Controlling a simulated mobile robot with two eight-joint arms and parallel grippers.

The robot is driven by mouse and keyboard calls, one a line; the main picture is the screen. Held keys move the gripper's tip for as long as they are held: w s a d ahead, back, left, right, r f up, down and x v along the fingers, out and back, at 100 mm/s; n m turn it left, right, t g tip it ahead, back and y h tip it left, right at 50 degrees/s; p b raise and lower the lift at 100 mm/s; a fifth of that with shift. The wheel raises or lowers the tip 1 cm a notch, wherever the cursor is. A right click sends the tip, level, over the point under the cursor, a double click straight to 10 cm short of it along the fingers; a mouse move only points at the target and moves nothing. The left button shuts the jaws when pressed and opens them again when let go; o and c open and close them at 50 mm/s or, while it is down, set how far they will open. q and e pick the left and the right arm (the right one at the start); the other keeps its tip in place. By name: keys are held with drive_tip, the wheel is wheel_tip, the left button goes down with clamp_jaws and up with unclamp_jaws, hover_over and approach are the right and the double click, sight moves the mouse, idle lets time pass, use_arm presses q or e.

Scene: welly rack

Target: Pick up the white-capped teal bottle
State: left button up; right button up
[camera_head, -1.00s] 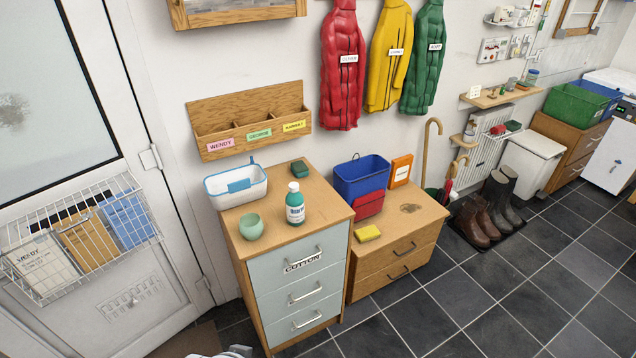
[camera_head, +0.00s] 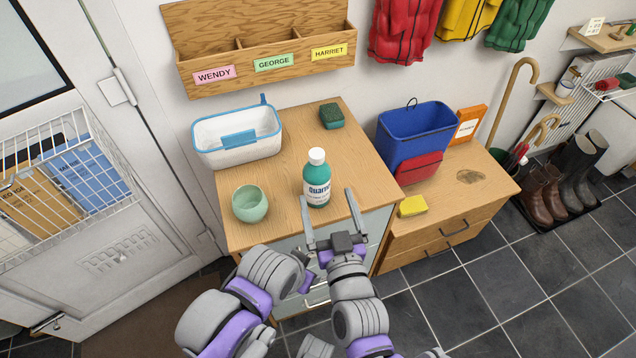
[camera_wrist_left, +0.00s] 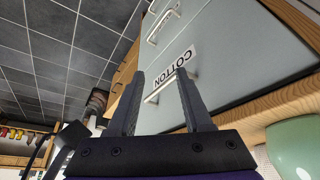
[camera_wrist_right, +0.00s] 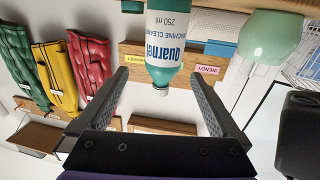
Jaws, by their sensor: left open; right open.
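The teal bottle (camera_head: 317,183) with a white cap (camera_head: 316,155) stands upright on the wooden top of the cabinet. My right gripper (camera_head: 328,197) is open and empty, at the front edge of the cabinet top just in front of the bottle. In the right wrist view the bottle (camera_wrist_right: 167,45) appears upside down, ahead of the gap between the open fingers (camera_wrist_right: 160,76). My left gripper (camera_wrist_left: 159,75) is open and empty, in front of the drawer labelled COTTON (camera_wrist_left: 176,68). In the head view its fingers are mostly hidden by my arms.
A green bowl (camera_head: 250,204) stands left of the bottle. A white and blue basket (camera_head: 238,150) and a dark green sponge (camera_head: 331,117) are behind. A blue bin (camera_head: 412,135), red container (camera_head: 419,168) and yellow sponge (camera_head: 412,206) are on the lower right cabinet.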

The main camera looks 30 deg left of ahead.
sight(320, 187)
drive_tip(key=x, duration=0.2)
drive_tip(key=shift+w+a, duration=0.3)
drive_tip(key=x, duration=0.2)
drive_tip(key=f+x, duration=0.1)
drive_tip(key=x, duration=0.1)
drive_tip(key=shift+a+b, duration=0.3)
drive_tip(key=shift+b, duration=0.1)
drive_tip(key=shift+w+a+r, duration=0.1)
drive_tip(key=shift+w+a, duration=0.2)
drive_tip(key=shift+a, duration=0.05)
clamp_jaws()
